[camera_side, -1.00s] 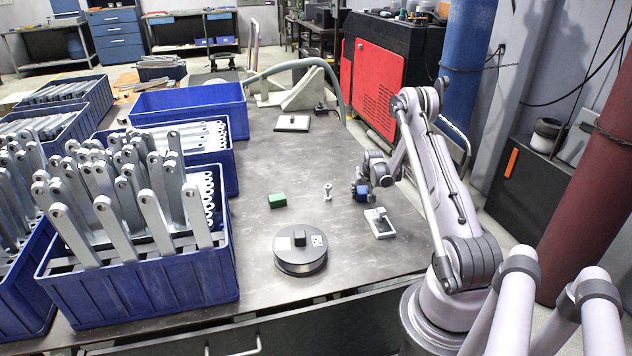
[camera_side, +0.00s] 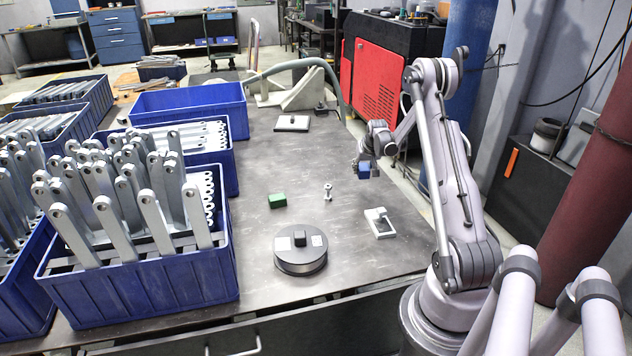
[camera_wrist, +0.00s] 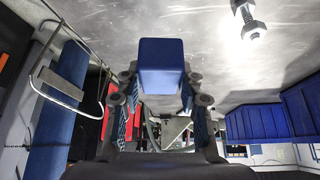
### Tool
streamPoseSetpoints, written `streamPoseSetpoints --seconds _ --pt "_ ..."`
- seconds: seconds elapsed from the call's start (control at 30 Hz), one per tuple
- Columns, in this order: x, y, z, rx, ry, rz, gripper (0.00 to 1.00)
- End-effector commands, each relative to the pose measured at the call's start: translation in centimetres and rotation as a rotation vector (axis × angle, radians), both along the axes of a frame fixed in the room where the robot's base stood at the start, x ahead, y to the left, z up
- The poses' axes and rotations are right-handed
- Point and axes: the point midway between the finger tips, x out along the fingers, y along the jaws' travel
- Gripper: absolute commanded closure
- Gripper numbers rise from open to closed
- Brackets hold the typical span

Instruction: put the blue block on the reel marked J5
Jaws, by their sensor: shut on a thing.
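The blue block (camera_side: 364,170) is held in my gripper (camera_side: 362,164) in the side view, raised above the right part of the table. In the wrist view the blue block (camera_wrist: 161,66) sits between the two fingers of my gripper (camera_wrist: 160,85). A dark round reel (camera_side: 300,262) lies flat near the table's front edge, left of and nearer than my gripper. It has a dark hub in the middle and pale labels on top; the writing is too small to read.
A green block (camera_side: 277,201) and an upright bolt (camera_side: 327,192) stand behind the reel. A pale plate with a dark part (camera_side: 380,223) lies to its right. Blue crates of metal brackets (camera_side: 140,290) fill the left side. Another flat plate (camera_side: 292,123) lies farther back.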

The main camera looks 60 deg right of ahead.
Motion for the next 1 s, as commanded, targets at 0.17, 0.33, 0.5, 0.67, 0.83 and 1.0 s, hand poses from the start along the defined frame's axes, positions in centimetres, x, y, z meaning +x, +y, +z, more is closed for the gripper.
streamPoseSetpoints --seconds 0.17,0.33,0.5,0.67,0.83,1.0 --pt "-0.4 2.1 1.1 0.001 -0.001 0.122 1.0" --pt "-0.9 5.7 2.1 0.002 -0.004 0.341 1.0" --pt "-1.4 9.6 3.4 0.003 -0.004 0.59 1.0" --pt "-1.9 13.7 4.8 0.004 -0.006 0.847 1.0" --pt "-2.7 18.6 6.6 0.005 -0.007 1.155 1.0" --pt "-3.8 23.4 8.5 0.006 -0.006 1.458 1.0"
